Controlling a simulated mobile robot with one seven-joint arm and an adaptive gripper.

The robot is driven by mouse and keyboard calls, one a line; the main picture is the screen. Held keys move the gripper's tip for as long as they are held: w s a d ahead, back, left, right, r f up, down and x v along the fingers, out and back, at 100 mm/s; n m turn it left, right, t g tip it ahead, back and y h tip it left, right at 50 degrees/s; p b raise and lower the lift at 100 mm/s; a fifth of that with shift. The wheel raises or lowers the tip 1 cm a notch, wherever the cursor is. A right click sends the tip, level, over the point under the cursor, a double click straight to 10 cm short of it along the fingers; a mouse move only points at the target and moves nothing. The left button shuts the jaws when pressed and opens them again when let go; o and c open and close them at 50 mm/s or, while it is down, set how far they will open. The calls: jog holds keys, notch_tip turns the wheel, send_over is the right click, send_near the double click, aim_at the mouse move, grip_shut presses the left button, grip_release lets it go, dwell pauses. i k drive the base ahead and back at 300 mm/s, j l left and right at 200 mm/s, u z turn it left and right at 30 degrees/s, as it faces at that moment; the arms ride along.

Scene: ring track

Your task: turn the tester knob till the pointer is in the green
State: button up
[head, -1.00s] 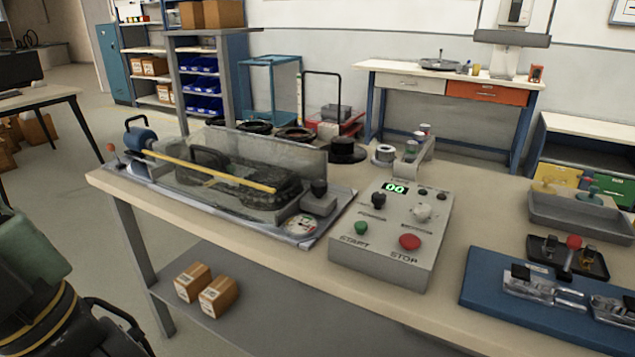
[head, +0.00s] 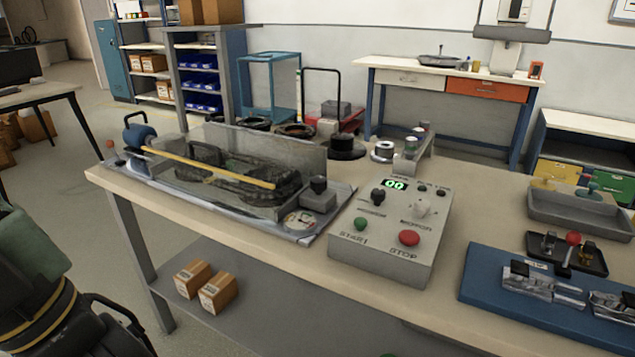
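The tester (head: 225,185) is a long device with a clear cover and a yellow bar along it, on the left of the bench. At its near right corner a black knob (head: 318,186) stands upright on a grey block. Beside the block is a small round dial (head: 300,222) with a pale face and some colour. The dial is too small to tell where its pointer stands or where the green lies. My gripper cannot be made out in this view, and nothing touches the knob.
A grey control box (head: 385,255) with START and STOP buttons stands right of the tester. A blue fixture board (head: 485,290) and a grey tray (head: 580,213) lie further right. Two cartons (head: 218,292) are on the lower shelf. A dark object with yellow bands (head: 45,315) fills the lower left.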

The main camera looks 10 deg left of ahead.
aim_at(319, 184)
jog(key=i+l+u, duration=0.15)
jog(key=i+u, duration=0.3)
jog(key=i+l+u, duration=0.45)
jog(key=i+j, duration=0.1)
